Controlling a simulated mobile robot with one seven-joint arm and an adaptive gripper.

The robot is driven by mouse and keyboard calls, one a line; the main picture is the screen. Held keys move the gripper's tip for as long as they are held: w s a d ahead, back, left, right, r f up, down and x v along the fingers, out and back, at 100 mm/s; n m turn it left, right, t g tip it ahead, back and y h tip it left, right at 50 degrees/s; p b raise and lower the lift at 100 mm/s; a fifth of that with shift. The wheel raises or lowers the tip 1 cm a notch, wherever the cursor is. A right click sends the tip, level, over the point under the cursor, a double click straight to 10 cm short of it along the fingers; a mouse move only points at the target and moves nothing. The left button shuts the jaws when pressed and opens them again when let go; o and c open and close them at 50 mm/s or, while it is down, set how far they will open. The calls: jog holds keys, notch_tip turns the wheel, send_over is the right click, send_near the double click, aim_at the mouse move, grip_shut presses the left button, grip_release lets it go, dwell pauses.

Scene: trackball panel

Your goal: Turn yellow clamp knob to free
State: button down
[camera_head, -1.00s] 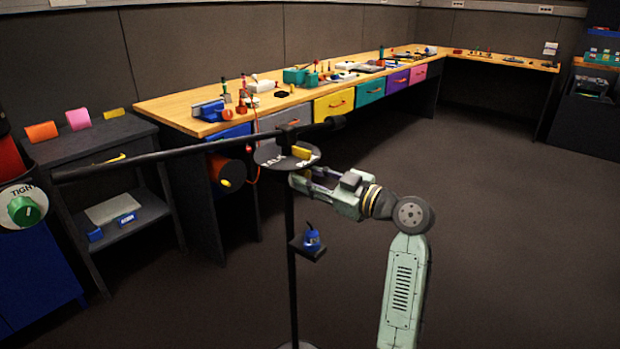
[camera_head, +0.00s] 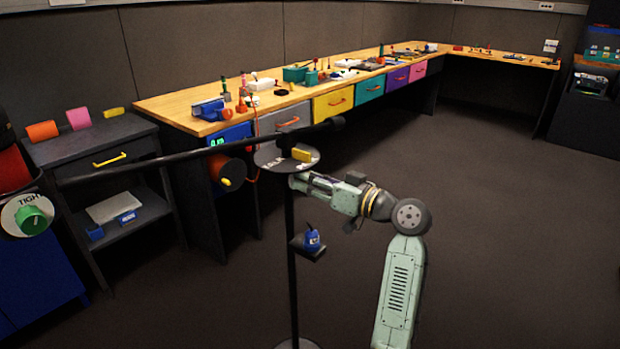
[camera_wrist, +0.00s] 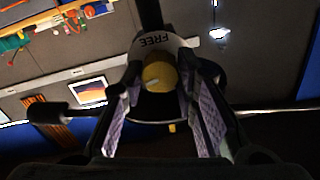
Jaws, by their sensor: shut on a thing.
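The yellow clamp knob (camera_wrist: 158,75) is in the middle of the wrist view, with a pale pointer line on its face. In the head view my gripper (camera_head: 297,181) reaches in from the right at the dark post, just below a round dark plate (camera_head: 268,159).
A dark horizontal bar (camera_head: 180,157) crosses above the plate. A small blue trackball unit (camera_head: 312,240) sits on a bracket lower on the post. A green knob dial (camera_head: 33,220) is at the far left. The workbench (camera_head: 170,108) stands behind; floor to the right is clear.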

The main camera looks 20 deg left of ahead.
dwell(0.3)
jog(key=c, duration=1.2)
grip_release()
jog(key=shift+c, duration=0.2)
jog(key=v, duration=1.2)
jog(key=shift+f, duration=0.1)
